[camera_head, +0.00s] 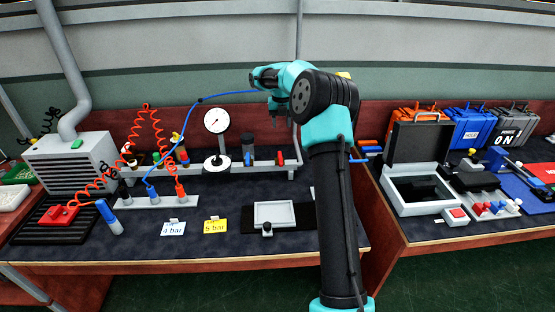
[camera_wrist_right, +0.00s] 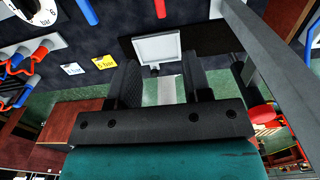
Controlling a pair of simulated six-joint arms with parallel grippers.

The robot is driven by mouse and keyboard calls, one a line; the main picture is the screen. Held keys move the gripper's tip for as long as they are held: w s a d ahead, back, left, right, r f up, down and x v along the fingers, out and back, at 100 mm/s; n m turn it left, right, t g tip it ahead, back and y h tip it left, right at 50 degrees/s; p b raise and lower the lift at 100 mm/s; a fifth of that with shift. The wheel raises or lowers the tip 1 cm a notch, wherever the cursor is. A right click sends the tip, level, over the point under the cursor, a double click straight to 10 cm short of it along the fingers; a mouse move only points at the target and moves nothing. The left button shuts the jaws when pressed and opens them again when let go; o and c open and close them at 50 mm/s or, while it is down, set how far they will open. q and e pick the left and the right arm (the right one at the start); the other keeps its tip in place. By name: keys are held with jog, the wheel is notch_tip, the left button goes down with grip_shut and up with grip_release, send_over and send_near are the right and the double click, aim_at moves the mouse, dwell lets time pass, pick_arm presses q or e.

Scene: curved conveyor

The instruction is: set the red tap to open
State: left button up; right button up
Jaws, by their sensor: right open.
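The red tap (camera_head: 280,158) is a small red handle near the right end of the grey pipe rail at the back of the bench. It stands roughly upright in the head view; its exact setting is too small to tell. In the wrist view a red bar that looks like its handle (camera_wrist_right: 160,8) shows at the top edge, cut off. My right gripper (camera_head: 279,110) is above the rail, over the tap in the picture and apart from it. Its dark jaws (camera_wrist_right: 160,82) are open and empty in the wrist view. My left gripper is not in view.
A pressure gauge (camera_head: 217,122) and a dark cylinder (camera_head: 248,148) stand left of the tap. A blue hose (camera_head: 205,99) runs up towards my right gripper. A white tray (camera_head: 274,214), a 4 bar card (camera_head: 173,228) and a yellow card (camera_head: 215,226) lie in front.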

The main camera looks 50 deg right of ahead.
aim_at(281, 160)
jog(key=shift+f, duration=0.15)
notch_tip(281, 160, down, 17)
jog(key=shift+f, duration=0.1)
dwell(0.5)
jog(key=shift+c, duration=0.3)
grip_shut()
